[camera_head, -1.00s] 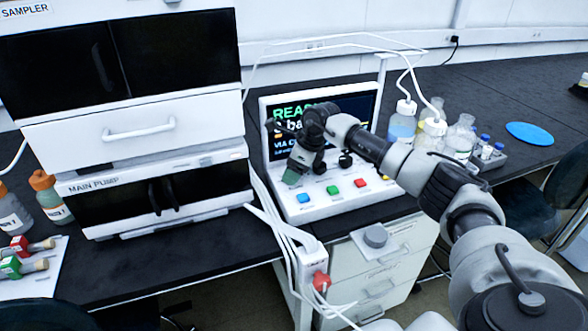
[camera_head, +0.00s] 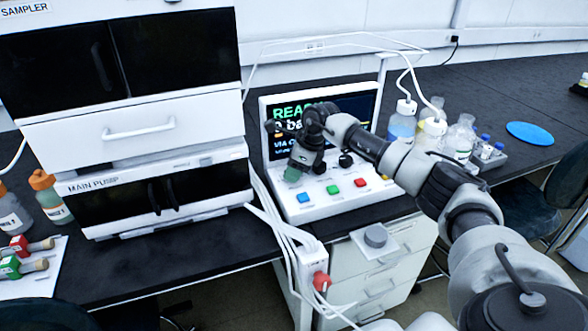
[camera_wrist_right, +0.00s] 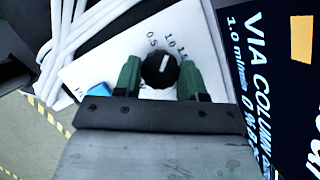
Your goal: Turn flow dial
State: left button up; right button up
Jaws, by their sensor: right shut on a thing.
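The flow dial is a round black knob (camera_wrist_right: 160,71) with a white pointer line, on the white panel of the console. The right wrist view shows scale marks 0.5, 1.0 and one more partly seen; the pointer is toward the 0.5 to 1.0 part, closer to 1.0. My right gripper (camera_wrist_right: 159,78) has its green fingertips on either side of the dial and is shut on it. In the head view my right gripper (camera_head: 292,174) is at the left end of the console (camera_head: 330,208), and it hides the dial. My left gripper is not in view.
Blue (camera_head: 303,198), green (camera_head: 333,190) and red (camera_head: 361,183) buttons sit just right of and below the gripper. The console screen (camera_head: 357,106) stands behind it. The stacked pump unit (camera_head: 150,195) is to the left, and white cables (camera_head: 270,212) run between.

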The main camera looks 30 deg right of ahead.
jog(key=shift+w+n, duration=0.1)
jog(key=shift+n, duration=0.5)
jog(key=shift+n+y, duration=0.3)
jog(key=shift+n, duration=0.1)
jog(key=shift+w+n+g+b, duration=0.1)
jog(key=shift+n+g+b, duration=0.5)
jog(key=shift+n, duration=0.6)
pick_arm(q)
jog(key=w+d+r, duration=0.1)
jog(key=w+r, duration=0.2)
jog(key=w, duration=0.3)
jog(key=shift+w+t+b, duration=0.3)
jog(key=shift+b, duration=0.1)
pick_arm(e)
jog(key=shift+d+r+n+g+y, duration=0.1)
jog(key=shift+n+g+y, duration=0.4)
jog(key=shift+n, duration=0.9)
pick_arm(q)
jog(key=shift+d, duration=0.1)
pick_arm(e)
jog(key=o, duration=0.9)
jog(key=shift+o, duration=0.2)
